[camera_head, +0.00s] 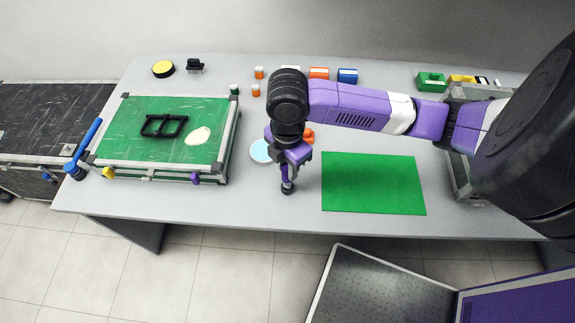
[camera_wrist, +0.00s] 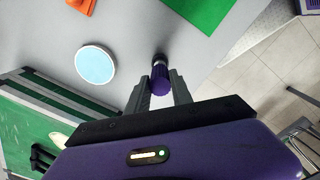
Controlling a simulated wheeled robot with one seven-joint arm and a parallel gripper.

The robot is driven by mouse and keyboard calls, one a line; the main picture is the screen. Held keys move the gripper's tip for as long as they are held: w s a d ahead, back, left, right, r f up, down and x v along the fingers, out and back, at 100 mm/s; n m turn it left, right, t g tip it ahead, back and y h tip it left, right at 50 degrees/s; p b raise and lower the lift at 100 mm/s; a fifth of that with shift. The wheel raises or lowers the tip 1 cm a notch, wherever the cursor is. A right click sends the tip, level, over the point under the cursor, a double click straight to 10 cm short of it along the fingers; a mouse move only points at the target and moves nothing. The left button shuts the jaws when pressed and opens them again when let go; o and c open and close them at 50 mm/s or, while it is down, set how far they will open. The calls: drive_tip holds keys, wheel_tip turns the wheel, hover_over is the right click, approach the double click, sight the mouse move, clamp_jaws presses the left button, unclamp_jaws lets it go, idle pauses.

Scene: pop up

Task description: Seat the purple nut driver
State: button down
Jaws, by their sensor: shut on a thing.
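The purple nut driver (camera_wrist: 159,82) is between the two fingers of my gripper (camera_wrist: 158,92) in the wrist view, with its dark end pointing away from the palm. My gripper is shut on its purple handle. In the head view my gripper (camera_head: 288,172) points down over the front middle of the table, and the dark lower end of the nut driver (camera_head: 288,188) shows below it. I cannot tell whether that end touches the table. My fingers hide part of the handle.
A green-topped case (camera_head: 165,115) with yellow and purple knobs on its front stands at left. A light blue disc (camera_wrist: 95,66) lies near my gripper. A green mat (camera_head: 372,183) lies at right. Small blocks and caps line the back. A grey crate (camera_head: 456,170) stands far right.

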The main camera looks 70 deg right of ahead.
drive_tip(key=shift+f+b, duration=0.3)
drive_tip(key=shift+f, duration=0.1)
drive_tip(key=c, duration=1.1)
unclamp_jaws()
drive_tip(key=shift+o, duration=0.2)
wheel_tip(320, 180, up, 8)
drive_tip(key=shift+f, duration=0.1)
